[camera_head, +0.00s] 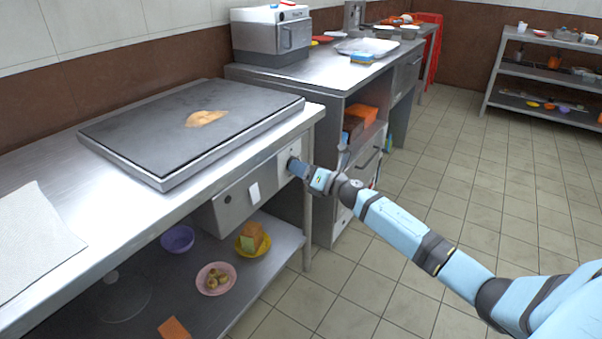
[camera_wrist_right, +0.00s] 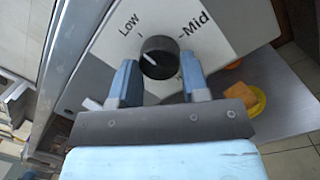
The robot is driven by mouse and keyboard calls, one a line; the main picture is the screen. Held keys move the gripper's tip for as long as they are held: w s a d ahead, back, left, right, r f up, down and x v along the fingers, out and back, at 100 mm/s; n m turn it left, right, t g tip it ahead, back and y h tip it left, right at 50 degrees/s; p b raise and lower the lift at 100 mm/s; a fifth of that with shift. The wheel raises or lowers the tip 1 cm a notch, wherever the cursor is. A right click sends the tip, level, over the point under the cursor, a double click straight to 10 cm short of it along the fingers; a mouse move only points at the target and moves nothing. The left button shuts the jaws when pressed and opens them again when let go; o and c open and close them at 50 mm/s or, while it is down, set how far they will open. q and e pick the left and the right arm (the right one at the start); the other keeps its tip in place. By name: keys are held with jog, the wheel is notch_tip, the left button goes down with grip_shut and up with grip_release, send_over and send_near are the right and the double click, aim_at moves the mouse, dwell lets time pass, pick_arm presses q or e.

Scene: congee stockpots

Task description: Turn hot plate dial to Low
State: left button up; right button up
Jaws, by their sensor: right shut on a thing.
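The hot plate (camera_head: 240,110) is a dark flat slab with a metal rim on the steel counter, with a browned piece of food on it. Its control panel (camera_head: 240,195) hangs under the counter's front edge. The black round dial (camera_wrist_right: 158,56) shows in the right wrist view, beside the printed words Low and Mid. Its white mark points to the upper left, towards the Low side. My right gripper (camera_head: 291,165) is at the panel's right end, its two blue fingers on either side of the dial, shut on it. My left gripper is out of view.
Below the counter, a shelf holds a purple bowl (camera_head: 177,239), a pink plate (camera_head: 216,279) and a yellow bowl (camera_head: 252,239). A second steel counter (camera_head: 330,84) with a boxy appliance (camera_head: 271,36) stands behind. The tiled floor to the right is clear.

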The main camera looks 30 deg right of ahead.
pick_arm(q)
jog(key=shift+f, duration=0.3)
pick_arm(e)
jog(key=shift+n, duration=0.3)
jog(key=o, duration=0.9)
jog(key=shift+o, duration=0.2)
pick_arm(q)
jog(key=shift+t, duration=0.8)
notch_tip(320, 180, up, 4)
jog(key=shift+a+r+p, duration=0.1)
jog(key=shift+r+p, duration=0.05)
jog(key=shift+p, duration=1.1)
pick_arm(e)
jog(key=v, duration=1.4)
jog(key=shift+w, duration=0.1)
